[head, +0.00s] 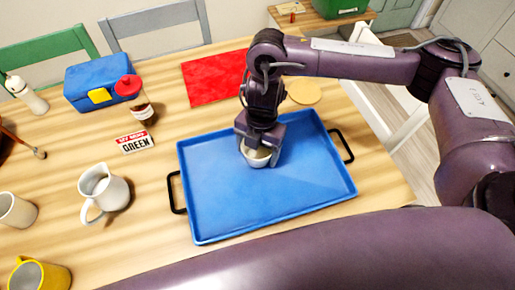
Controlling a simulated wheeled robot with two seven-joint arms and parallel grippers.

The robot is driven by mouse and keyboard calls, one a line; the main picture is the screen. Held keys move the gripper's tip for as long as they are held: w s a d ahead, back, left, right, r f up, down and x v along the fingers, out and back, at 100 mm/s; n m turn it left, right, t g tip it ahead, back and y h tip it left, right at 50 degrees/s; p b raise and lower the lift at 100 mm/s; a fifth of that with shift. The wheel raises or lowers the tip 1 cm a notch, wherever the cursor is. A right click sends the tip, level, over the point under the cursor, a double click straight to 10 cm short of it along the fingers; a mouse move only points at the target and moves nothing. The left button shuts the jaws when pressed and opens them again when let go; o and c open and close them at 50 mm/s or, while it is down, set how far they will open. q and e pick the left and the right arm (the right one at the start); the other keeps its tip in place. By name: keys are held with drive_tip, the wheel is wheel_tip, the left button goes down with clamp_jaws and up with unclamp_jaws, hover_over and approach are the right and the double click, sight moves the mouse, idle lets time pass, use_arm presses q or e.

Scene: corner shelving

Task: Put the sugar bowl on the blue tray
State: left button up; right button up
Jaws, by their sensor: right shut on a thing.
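The blue tray (230,202) with black side handles lies on the wooden table, in the middle of the head view. My right gripper (260,150) points down over the upper middle part of the tray and is shut on a small whitish bowl, the sugar bowl (255,158). The gripper hides much of the bowl. The bowl looks upright and very low over the tray; I cannot tell whether its base touches the tray. My left gripper is not in view.
A blue lunch box (97,82) and a red mat (213,78) lie farther back. The tray is otherwise bare.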

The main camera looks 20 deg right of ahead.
sight(261, 152)
drive_tip(key=shift+f, duration=0.15)
drive_tip(key=o, duration=1.1)
drive_tip(key=shift+r, duration=0.4)
drive_tip(key=r, duration=0.3)
drive_tip(key=w+d+r+p, duration=0.1)
drive_tip(key=r, duration=0.3)
drive_tip(key=r+p, duration=0.1)
drive_tip(key=r, duration=0.3)
drive_tip(key=shift+w+d+r, duration=0.15)
drive_tip(key=shift+r, duration=0.05)
